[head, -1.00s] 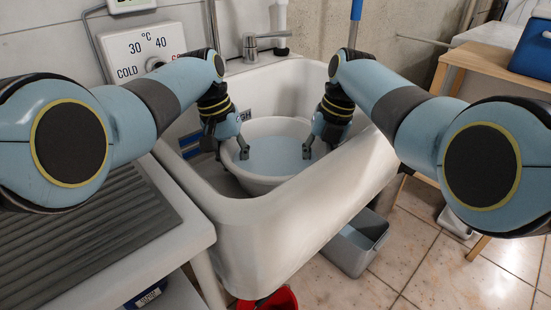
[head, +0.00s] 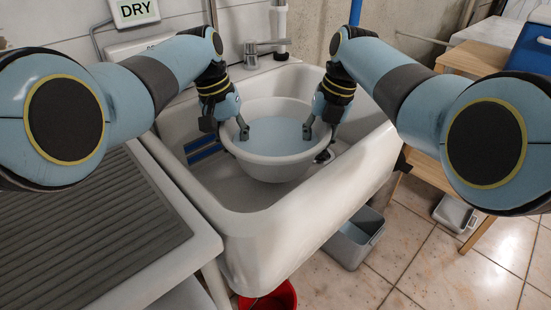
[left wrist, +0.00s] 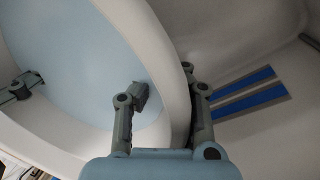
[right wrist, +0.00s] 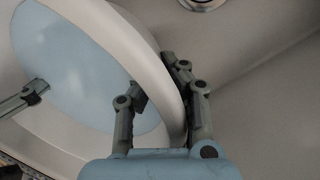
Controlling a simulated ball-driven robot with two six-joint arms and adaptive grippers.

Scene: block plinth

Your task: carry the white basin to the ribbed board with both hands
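The white basin (head: 275,170), with a flat pale-blue surface inside that looks like water, hangs roughly level inside the white sink, clear of its floor. My left gripper (head: 240,134) is shut on its left rim, one finger inside and one outside; the rim (left wrist: 172,55) runs between the fingers in the left wrist view. My right gripper (head: 310,132) grips the opposite rim the same way, as the right wrist view shows (right wrist: 160,92). The outer fingers are mostly hidden in the head view. The grey ribbed board (head: 85,235) lies at the left, beside the sink, with its visible surface bare.
The sink wall (head: 300,235) stands between the basin and the open floor; its left rim lies between basin and board. A tap (head: 262,45) is behind the basin. A grey bin (head: 355,240) and a red bucket (head: 268,298) stand below.

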